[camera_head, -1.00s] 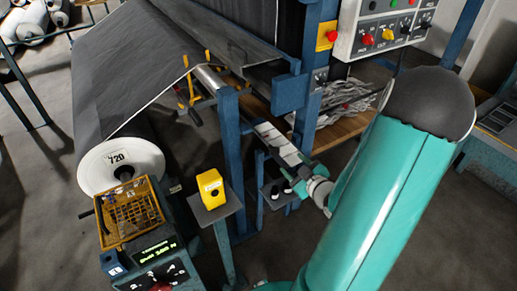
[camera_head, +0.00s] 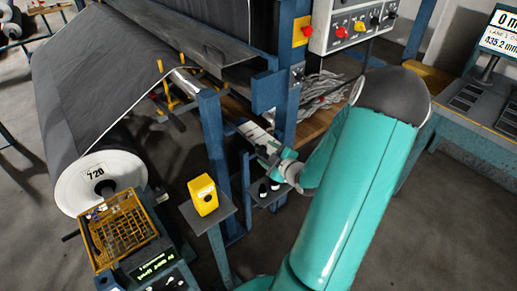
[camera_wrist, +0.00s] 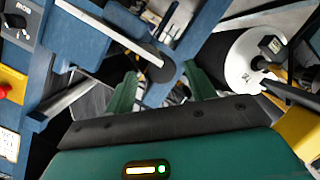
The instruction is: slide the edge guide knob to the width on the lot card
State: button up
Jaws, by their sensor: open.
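My gripper (camera_head: 268,152) is beside a short rail (camera_head: 250,130) with a pale top, between the blue posts of the machine. In the wrist view my gripper (camera_wrist: 158,88) shows two green fingers wide apart with nothing between their tips. Beyond them is a dark round part (camera_wrist: 155,64) beside a white bar; I cannot tell whether it is the edge guide knob. A label reading 720 (camera_head: 96,173) is on the white end disc of the grey roll. A white card (camera_wrist: 8,143) at the wrist view's left edge is too small to read.
A yellow box (camera_head: 203,195) stands on a small post table. An orange basket (camera_head: 118,230) sits by a console (camera_head: 155,265). Blue posts (camera_head: 213,150) stand close to my gripper. A screen (camera_head: 497,32) at right reads 435.2 mm. Open floor lies at lower right.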

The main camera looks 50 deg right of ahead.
aim_at(264, 152)
jog(key=x, duration=0.5)
jog(key=shift+w+a, duration=0.1)
jog(key=shift+w, duration=0.15)
jog(key=shift+c, duration=0.2)
grip_shut()
jog(key=shift+s+a, duration=0.15)
jog(key=shift+s, duration=0.95)
jog(key=shift+w, duration=0.15)
jog(key=shift+o, duration=0.2)
grip_release()
